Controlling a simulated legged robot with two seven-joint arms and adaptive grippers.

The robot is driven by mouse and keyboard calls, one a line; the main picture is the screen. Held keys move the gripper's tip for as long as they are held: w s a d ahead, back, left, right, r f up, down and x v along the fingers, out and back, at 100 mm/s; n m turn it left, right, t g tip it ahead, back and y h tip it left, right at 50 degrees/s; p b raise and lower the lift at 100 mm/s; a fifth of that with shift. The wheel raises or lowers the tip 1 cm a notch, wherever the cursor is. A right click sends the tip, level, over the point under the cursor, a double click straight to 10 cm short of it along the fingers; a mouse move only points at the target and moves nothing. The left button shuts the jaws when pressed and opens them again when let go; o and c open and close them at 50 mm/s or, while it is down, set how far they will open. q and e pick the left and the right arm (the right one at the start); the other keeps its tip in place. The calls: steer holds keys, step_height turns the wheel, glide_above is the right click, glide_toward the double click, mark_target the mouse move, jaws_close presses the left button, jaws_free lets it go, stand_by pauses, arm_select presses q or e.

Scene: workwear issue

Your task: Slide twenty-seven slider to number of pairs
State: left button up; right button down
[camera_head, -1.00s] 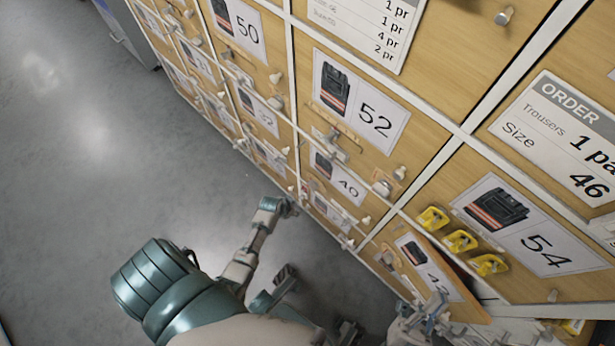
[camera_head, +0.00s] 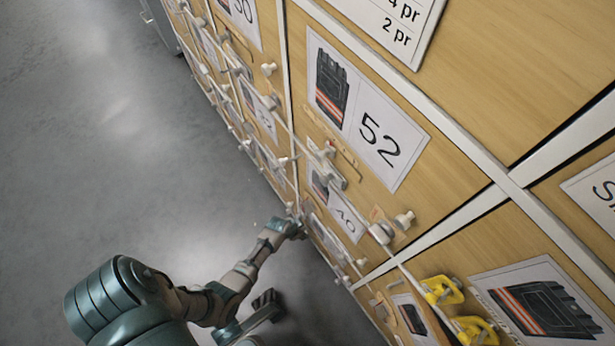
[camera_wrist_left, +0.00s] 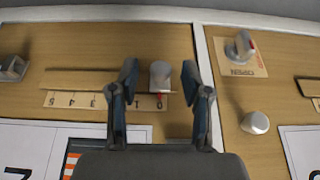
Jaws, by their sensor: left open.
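The slider knob (camera_wrist_left: 160,77), a small grey cylinder, shows in the left wrist view at the low end of a number scale (camera_wrist_left: 82,99), close to the 0 and 1 marks. My left gripper (camera_wrist_left: 160,84) is open, with one finger on each side of the knob; I cannot tell whether either finger touches it. In the head view my left gripper (camera_head: 293,226) is at the low edge of the cabinet front, and its fingers are too small to make out.
A latch with an OPEN label (camera_wrist_left: 238,70) and a round knob (camera_wrist_left: 255,123) are on the neighbouring door. The door marked 52 (camera_head: 382,140) has protruding fittings. The grey floor (camera_head: 110,150) is clear at left.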

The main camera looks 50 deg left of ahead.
arm_select(q)
steer(key=shift+w, duration=0.15)
steer(key=shift+f, duration=0.1)
jaws_close()
steer(key=d, duration=0.1)
steer(key=d+p, duration=0.1)
steer(key=d, duration=0.1)
steer(key=d+p, duration=0.1)
steer(key=d, duration=0.1)
steer(key=shift+s+d, duration=0.1)
steer(key=shift+s, duration=0.15)
jaws_free()
steer(key=v, duration=1.1)
steer(key=shift+s+r, duration=0.2)
steer(key=shift+r, duration=0.15)
